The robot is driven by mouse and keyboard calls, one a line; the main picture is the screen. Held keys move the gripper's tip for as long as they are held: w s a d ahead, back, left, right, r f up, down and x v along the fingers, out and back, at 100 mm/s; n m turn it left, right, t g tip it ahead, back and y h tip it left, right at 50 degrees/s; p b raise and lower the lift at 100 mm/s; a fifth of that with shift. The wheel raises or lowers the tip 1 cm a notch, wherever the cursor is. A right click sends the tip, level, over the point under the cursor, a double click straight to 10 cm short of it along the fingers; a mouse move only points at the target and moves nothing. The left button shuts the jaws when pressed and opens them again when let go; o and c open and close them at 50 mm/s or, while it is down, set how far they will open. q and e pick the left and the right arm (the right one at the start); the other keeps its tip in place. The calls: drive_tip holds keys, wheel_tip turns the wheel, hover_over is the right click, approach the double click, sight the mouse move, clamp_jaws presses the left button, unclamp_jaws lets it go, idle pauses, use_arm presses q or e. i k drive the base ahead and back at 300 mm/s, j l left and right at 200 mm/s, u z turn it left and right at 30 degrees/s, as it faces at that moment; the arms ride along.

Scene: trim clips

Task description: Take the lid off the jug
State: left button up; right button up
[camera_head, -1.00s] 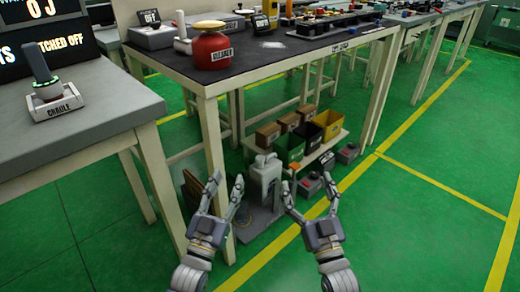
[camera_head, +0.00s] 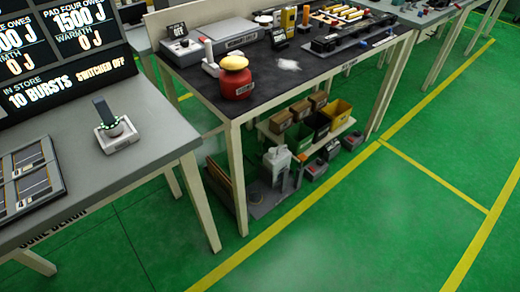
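A squat red container (camera_head: 236,86) stands near the front left corner of the dark-topped bench. Its tan-yellow lid (camera_head: 235,63) sits on top. A pale grey-white jug-shaped vessel (camera_head: 277,160) stands low under the same bench, beside a shelf of bins. I cannot tell for sure which of the two is the jug, and the pale vessel's top is too small to read. Neither of my grippers is in view.
A grey bench (camera_head: 150,130) at left holds a cradle (camera_head: 117,134) with an upright dark handle, and flat panels (camera_head: 30,175). Coloured bins (camera_head: 318,121) sit on a low shelf. A bench leg (camera_head: 237,180) stands in front left of the pale vessel. Green floor at lower right is clear.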

sight(272, 151)
drive_tip(key=i+l+u, duration=0.25)
drive_tip(key=u, duration=0.25)
drive_tip(key=i+l+u, duration=0.2)
drive_tip(key=l+u, duration=0.3)
drive_tip(key=j, duration=0.1)
